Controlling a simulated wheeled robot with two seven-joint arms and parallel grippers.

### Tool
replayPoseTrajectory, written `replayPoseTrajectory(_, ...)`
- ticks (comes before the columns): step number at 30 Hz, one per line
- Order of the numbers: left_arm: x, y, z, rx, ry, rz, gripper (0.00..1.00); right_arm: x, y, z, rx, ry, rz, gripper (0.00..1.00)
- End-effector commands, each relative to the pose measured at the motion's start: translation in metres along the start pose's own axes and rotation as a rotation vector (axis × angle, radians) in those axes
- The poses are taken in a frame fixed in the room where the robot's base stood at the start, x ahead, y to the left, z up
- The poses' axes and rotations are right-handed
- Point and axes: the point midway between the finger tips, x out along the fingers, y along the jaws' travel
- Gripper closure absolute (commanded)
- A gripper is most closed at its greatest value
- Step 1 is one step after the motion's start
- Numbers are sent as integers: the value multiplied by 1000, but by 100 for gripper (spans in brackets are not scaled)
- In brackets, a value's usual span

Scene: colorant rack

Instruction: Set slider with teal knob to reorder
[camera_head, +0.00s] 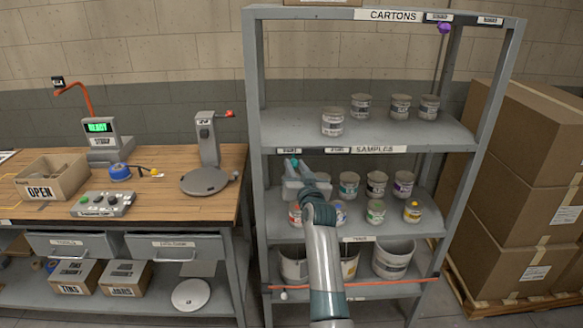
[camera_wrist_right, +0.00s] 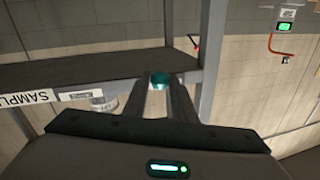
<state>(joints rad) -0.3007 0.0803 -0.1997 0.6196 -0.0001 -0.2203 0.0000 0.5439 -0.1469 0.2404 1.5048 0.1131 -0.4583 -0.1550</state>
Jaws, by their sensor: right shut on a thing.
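The teal knob (camera_head: 294,161) hangs at the front edge of the SAMPLES shelf, near its left end and just below the left small label (camera_head: 290,151). A second small label (camera_head: 337,150) sits to the right on the same edge; I cannot read either for sure. My right gripper (camera_head: 296,167) reaches up to the knob from below. In the right wrist view, the fingers (camera_wrist_right: 162,85) are shut on the teal knob (camera_wrist_right: 160,78) at their tips. My left gripper is in neither view.
Paint tins (camera_head: 376,184) stand on the shelf below, close around my right forearm. A purple knob (camera_head: 444,28) hangs under the CARTONS edge at the upper right. The left rack post (camera_head: 256,130) stands close to the gripper. A wooden bench (camera_head: 150,205) is on the left.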

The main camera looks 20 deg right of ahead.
Motion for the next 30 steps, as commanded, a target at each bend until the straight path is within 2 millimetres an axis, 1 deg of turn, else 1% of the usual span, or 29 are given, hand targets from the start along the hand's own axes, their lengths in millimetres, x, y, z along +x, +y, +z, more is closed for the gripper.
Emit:
replayPoseTrajectory(1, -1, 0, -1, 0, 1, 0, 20, -1, 8, -2, -4, 1, 3, 100)
replayPoseTrajectory(5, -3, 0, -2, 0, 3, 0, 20, -6, 31, -7, -8, 0, 3, 100)
replayPoseTrajectory(15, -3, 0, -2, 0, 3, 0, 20, -20, 103, -21, -7, 2, 3, 100)
replayPoseTrajectory(18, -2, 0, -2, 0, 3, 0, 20, -24, 119, -24, -6, 1, 3, 100)
replayPoseTrajectory(21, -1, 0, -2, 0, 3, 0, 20, -26, 129, -26, -4, 1, 2, 100)
replayPoseTrajectory(24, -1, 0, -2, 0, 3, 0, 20, -27, 135, -27, -3, 1, 1, 100)
replayPoseTrajectory(30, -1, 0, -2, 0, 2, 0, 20, -28, 138, -28, -2, 2, 2, 100)
